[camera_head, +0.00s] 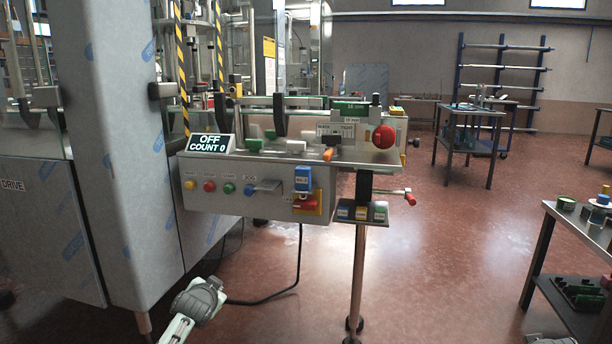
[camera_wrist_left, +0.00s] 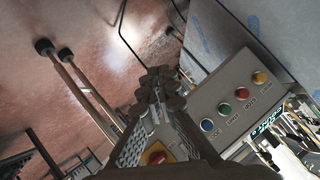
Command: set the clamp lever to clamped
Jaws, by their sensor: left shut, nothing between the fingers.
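A small lever with an orange grip (camera_head: 328,154) stands at the front edge of the bench top, below a black-and-white label plate. A second handle with a red grip (camera_head: 409,199) sticks out to the right under the bench. I cannot tell for certain which is the clamp lever, and its marking is too small to read. My left gripper (camera_wrist_left: 160,82) is shut and empty in the left wrist view, with the button panel (camera_wrist_left: 228,100) beside it. In the head view a grey part of my arm shows low in front of the machine; its fingertips cannot be made out.
The control box carries several buttons and a red-and-yellow rotary switch (camera_head: 306,203). A display (camera_head: 211,144) reads OFF, COUNT 0. A red knob (camera_head: 383,137) sits at the bench's right end. A small shelf (camera_head: 362,212) hangs below. A side table (camera_head: 547,250) stands right; floor between is clear.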

